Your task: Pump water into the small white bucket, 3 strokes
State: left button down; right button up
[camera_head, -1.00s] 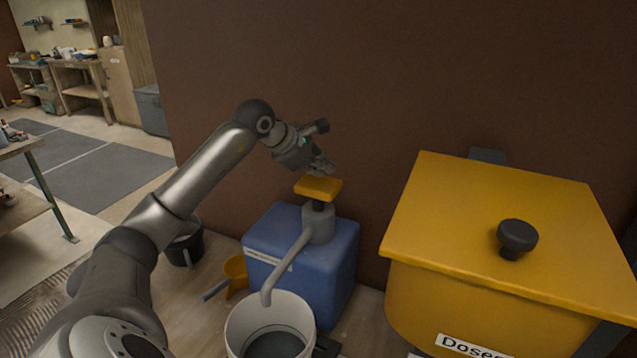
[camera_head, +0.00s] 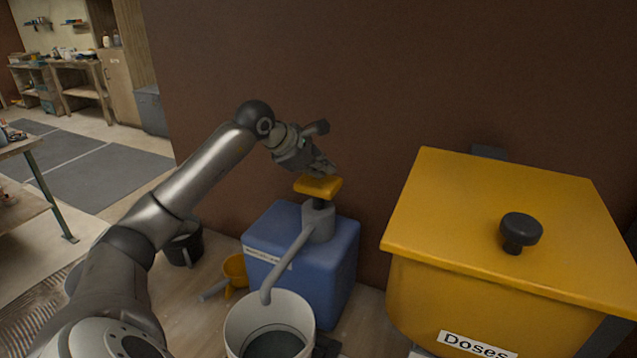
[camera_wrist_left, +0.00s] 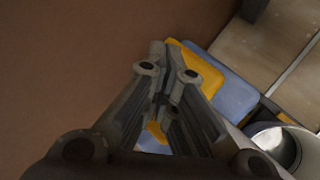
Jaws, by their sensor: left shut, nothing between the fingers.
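The small white bucket (camera_head: 268,318) stands under the tip of a grey spout, and its inside looks grey and dark at the bottom. The pump is a blue tank (camera_head: 322,268) with a grey neck and spout (camera_head: 288,262) and a yellow push head (camera_head: 317,187) on top. My left gripper (camera_head: 328,170) is shut and empty, right above the yellow head; I cannot tell whether it touches. In the left wrist view the shut fingers (camera_wrist_left: 162,62) cover part of the yellow head (camera_wrist_left: 196,68), with the bucket (camera_wrist_left: 284,146) at lower right. My right gripper is not in view.
A large yellow bin (camera_head: 500,240) with a black knob, labelled "Doses", stands right of the pump. A yellow scoop (camera_head: 235,270) and a black bucket (camera_head: 184,246) are left of the tank. A brown wall rises close behind.

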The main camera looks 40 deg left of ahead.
aim_at(318, 184)
pick_arm(q)
jog(key=shift+f, duration=0.2)
dwell(0.5)
jog(key=shift+f+b, duration=0.9)
jog(key=shift+b, duration=0.05)
dwell(0.4)
jog(key=shift+d+f+b, duration=0.1)
jog(key=shift+f+b, duration=1.05)
jog(key=shift+f, duration=0.2)
dwell(0.9)
jog(key=shift+r, duration=0.1)
jog(key=shift+r+p, duration=2.25)
jog(key=shift+r, duration=0.5)
jog(key=shift+w+r+p, duration=0.1)
jog(key=shift+r+p, duration=0.25)
jog(key=shift+r, duration=0.1)
notch_tip(318, 184, up, 4)
jog(key=p, duration=0.3)
jog(key=shift+r, duration=0.2)
